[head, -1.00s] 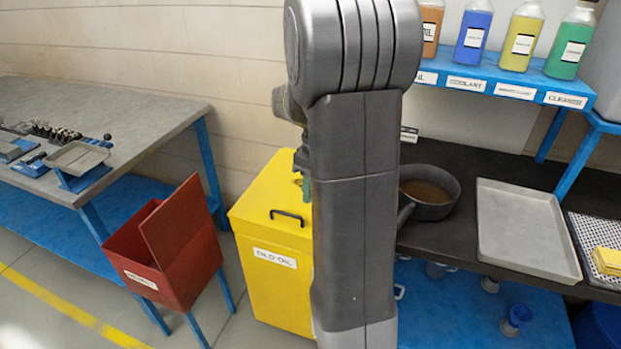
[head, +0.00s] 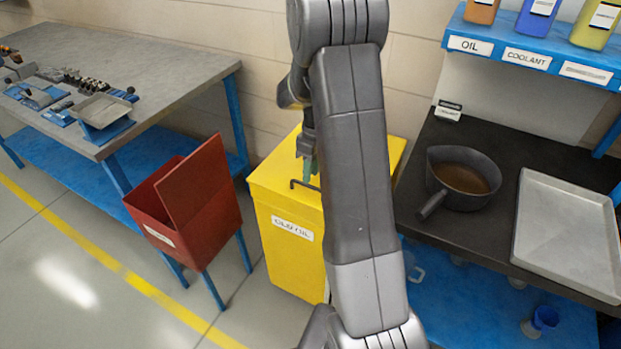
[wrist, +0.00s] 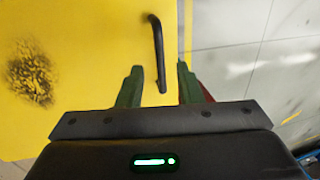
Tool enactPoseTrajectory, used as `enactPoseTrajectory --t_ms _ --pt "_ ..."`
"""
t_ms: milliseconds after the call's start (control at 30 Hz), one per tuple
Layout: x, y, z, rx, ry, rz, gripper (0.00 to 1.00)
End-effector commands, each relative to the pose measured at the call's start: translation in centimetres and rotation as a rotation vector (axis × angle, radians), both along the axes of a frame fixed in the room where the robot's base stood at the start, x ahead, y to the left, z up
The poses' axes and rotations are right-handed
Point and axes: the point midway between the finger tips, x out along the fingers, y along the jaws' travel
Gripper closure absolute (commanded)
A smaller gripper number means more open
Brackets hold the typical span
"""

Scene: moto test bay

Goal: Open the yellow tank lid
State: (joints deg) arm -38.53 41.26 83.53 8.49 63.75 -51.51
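The yellow tank (head: 290,262) labelled OLD OIL stands between the two benches. Its yellow lid (head: 270,183) lies flat and closed on top, with a dark bar handle near the front edge. In the wrist view the black handle (wrist: 157,55) runs away from me over the yellow lid (wrist: 90,60), which has a dark stain at the left. My gripper (wrist: 156,82) is open, with its green fingers on either side of the handle's near end. I cannot tell how high the fingers are above the lid. In the head view my arm hides the tank's right part and most of my gripper.
A red bin (head: 205,215) with a raised lid stands just left of the tank. A grey workbench (head: 60,45) with small parts is at the left. At the right, a dark bench (head: 425,195) holds a pan of brown liquid (head: 462,180) and a grey tray (head: 568,235).

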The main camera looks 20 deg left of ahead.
Motion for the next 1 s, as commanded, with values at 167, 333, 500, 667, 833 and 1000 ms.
enactPoseTrajectory --t_ms 167,333,500,667,833,1000 --pt "-0.4 0.0 -2.2 -0.001 0.001 0.000 0.67" --pt "-0.6 0.0 -2.9 0.000 0.000 -0.001 0.67" --pt "-0.6 0.0 -3.0 0.000 0.000 -0.001 0.67" --pt "-0.6 0.0 -3.0 0.000 0.000 -0.001 0.85" --pt "-0.6 0.0 -2.9 0.000 0.000 -0.001 1.00" --pt "-0.5 0.0 -2.8 0.000 0.000 -0.001 1.00"
